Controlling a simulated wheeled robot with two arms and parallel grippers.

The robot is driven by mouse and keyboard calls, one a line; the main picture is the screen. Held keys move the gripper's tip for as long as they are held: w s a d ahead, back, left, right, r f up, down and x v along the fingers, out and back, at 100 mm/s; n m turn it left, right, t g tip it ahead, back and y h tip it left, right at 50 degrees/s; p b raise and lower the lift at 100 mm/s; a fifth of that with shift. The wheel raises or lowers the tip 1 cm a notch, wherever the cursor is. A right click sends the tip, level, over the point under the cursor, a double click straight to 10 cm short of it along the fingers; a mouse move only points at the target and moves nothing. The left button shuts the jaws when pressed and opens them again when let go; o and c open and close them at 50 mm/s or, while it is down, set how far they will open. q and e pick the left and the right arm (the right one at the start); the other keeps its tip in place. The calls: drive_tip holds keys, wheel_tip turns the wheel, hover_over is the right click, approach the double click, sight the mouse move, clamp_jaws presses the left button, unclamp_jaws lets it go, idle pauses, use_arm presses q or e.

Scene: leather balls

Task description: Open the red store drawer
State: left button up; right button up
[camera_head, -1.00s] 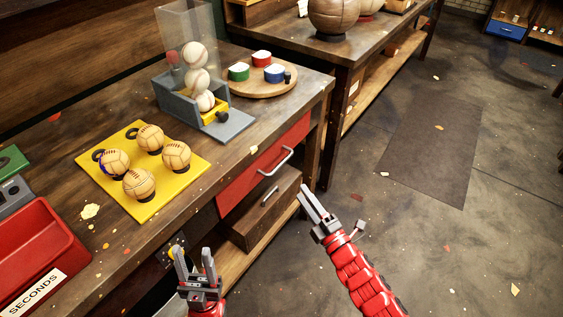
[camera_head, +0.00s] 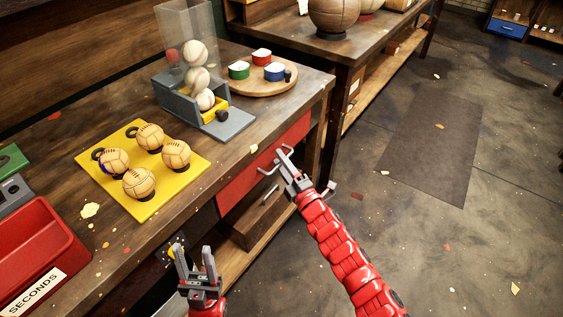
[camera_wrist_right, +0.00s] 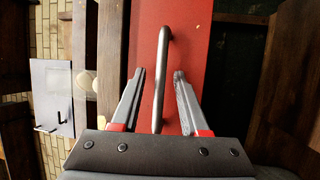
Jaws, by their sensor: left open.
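The red store drawer (camera_head: 242,184) is set under the workbench top, and its front looks flush with the bench. Its metal bar handle (camera_wrist_right: 160,75) shows in the right wrist view, running lengthwise between my right gripper's two fingers. My right gripper (camera_wrist_right: 158,95) is open around the handle, with a gap on both sides. In the head view my right gripper (camera_head: 284,160) is at the drawer front and hides much of the handle. My left gripper (camera_head: 193,257) is open and empty, low beside the bench's front edge.
On the bench are a yellow board (camera_head: 150,205) with several balls, a grey ball dispenser (camera_head: 232,122), a round tray (camera_head: 262,91) with paint pots, and a red bin (camera_head: 45,235).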

clamp_jaws()
idle(1.3)
